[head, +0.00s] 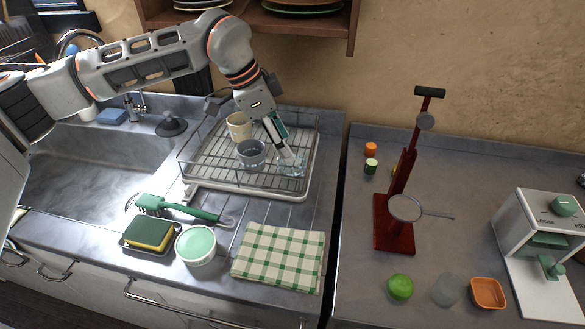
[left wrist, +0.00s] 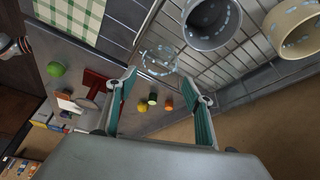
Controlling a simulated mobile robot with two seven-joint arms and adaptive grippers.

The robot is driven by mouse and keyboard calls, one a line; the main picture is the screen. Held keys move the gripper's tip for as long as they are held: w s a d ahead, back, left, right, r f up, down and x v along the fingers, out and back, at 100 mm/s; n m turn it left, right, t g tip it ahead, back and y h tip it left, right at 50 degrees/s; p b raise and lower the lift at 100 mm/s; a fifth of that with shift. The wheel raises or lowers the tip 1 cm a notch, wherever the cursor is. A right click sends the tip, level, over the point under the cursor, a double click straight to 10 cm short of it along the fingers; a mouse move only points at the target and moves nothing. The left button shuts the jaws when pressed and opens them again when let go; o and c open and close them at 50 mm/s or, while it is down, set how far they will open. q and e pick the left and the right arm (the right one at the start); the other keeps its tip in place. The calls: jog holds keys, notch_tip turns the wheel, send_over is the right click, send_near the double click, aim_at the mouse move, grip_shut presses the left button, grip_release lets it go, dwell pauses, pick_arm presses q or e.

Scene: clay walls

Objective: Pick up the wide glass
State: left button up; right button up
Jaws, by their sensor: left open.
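The wide glass (head: 293,169) is clear and stands at the right side of the wire dish rack (head: 228,183). In the left wrist view the glass (left wrist: 160,61) shows as a faint clear outline just beyond my fingertips. My left gripper (head: 286,152) reaches down from above with its fingers at the glass; in the left wrist view the gripper (left wrist: 160,78) is open with nothing between its green-padded fingers. I cannot tell whether a finger touches the glass. The fingers hide part of it in the head view. My right gripper is in neither view.
A grey cup (head: 251,154) and a cream mug (head: 238,127) stand in the rack left of the glass. A wooden shelf (head: 250,22) with plates hangs above. A checkered cloth (head: 280,256) lies in front. A red stand (head: 393,222) is on the right counter.

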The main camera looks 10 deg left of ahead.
aim_at(292, 166)
pick_arm(q)
jog(key=x, duration=0.4)
jog(key=shift+d+f, duration=0.1)
jog(key=shift+f, duration=0.05)
jog(key=c, duration=1.3)
jog(key=shift+o, duration=0.2)
jog(key=shift+r, duration=0.25)
